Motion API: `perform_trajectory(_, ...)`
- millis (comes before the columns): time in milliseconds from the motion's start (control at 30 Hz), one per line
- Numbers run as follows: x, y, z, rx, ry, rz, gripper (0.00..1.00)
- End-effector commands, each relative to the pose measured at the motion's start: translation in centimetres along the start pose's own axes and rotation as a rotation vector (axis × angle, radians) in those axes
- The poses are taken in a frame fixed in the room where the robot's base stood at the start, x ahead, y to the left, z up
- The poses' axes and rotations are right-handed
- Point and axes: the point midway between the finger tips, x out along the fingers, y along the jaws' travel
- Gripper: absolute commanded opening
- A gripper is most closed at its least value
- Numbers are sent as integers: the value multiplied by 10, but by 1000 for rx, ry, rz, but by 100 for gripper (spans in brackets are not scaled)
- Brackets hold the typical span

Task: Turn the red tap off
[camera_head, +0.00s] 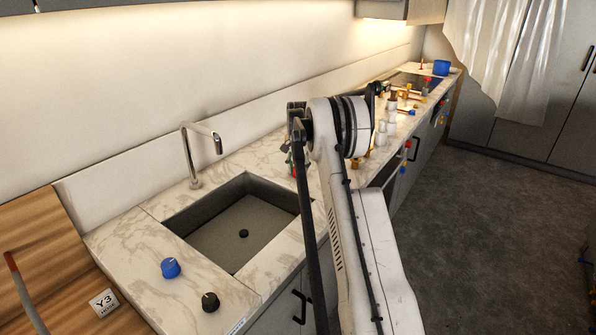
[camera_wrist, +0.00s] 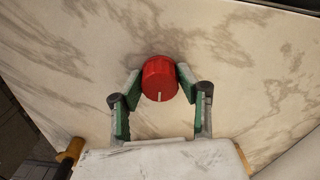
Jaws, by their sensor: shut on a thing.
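The red tap (camera_wrist: 160,78) is a round red knob with a white mark on its front side, on the marble counter in the wrist view. My gripper (camera_wrist: 160,84) has its two green-and-grey fingers on either side of the knob, with the tips touching its sides. It is shut on the knob. In the head view my arm hides most of the gripper and the knob. The chrome faucet (camera_head: 200,150) stands behind the sink (camera_head: 240,225); I cannot make out whether water flows from it.
A blue knob (camera_head: 170,267) and a black knob (camera_head: 210,301) stand on the counter left of the sink. Several small items, among them white cups (camera_head: 381,135), stand on the counter beyond my arm. A blue container (camera_head: 441,67) is at the far end.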

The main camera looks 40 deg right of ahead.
Motion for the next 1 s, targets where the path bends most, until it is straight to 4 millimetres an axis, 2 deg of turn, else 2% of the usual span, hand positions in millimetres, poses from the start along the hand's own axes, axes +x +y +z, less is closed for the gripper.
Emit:
perform_trajectory(267, 2, 0, 0, -158, 0, 0, 8)
perform_trajectory(1000, 1, 0, 0, -854, 0, 0, 8)
